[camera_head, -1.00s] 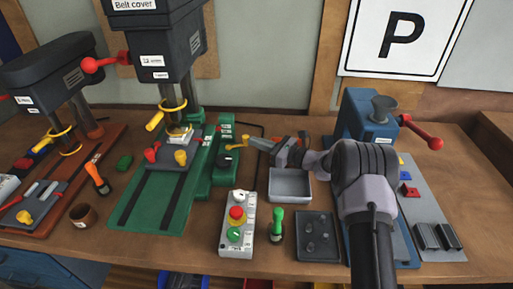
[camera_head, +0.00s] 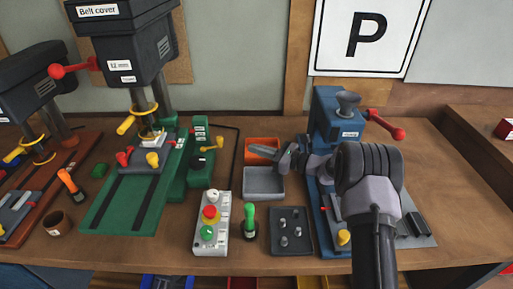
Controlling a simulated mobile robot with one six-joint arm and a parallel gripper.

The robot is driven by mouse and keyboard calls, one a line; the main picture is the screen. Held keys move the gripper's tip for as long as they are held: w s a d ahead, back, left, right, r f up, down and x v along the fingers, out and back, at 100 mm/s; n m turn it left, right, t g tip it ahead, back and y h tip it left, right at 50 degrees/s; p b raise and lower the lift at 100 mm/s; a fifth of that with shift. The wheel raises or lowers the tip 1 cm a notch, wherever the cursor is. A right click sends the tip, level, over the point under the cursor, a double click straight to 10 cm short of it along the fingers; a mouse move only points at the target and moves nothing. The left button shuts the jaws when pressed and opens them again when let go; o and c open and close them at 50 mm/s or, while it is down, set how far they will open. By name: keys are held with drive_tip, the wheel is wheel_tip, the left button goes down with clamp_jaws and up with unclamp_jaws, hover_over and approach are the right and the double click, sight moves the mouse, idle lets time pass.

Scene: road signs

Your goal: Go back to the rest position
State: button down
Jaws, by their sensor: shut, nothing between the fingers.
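My gripper (camera_head: 267,152) is shut and empty. It points left, above the orange bin (camera_head: 262,144) and the far edge of the grey tray (camera_head: 262,188). My arm comes up from the bottom right and bends over the blue machine's base. The arm hides part of that base and what lies on it.
A blue machine (camera_head: 327,110) with a red lever (camera_head: 384,124) stands behind my arm. A green drill press (camera_head: 130,50) stands left. A control box (camera_head: 211,225), a green-handled tool (camera_head: 249,222) and a dark plate (camera_head: 291,232) lie in front. A parking sign (camera_head: 368,36) hangs behind.

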drive_tip(key=s+a+r+n+g+h, duration=0.25)
drive_tip(key=s+r+n, duration=0.35)
drive_tip(key=s, duration=0.4)
drive_tip(key=s+a+r+n+g+h, duration=0.1)
drive_tip(key=s+r+n+g+h, duration=0.2)
drive_tip(key=s+r, duration=0.55)
drive_tip(key=s+d+n+t+h, duration=0.1)
drive_tip(key=s+d+n+h, duration=0.3)
drive_tip(key=s, duration=0.8)
drive_tip(key=s+d+n+t+h, duration=0.2)
drive_tip(key=s+d+n+h, duration=0.2)
drive_tip(key=s, duration=0.8)
drive_tip(key=d+n, duration=0.2)
drive_tip(key=d, duration=0.1)
drive_tip(key=shift+s+d+f, duration=0.25)
drive_tip(key=shift+d+f, duration=0.1)
drive_tip(key=shift+f, duration=0.05)
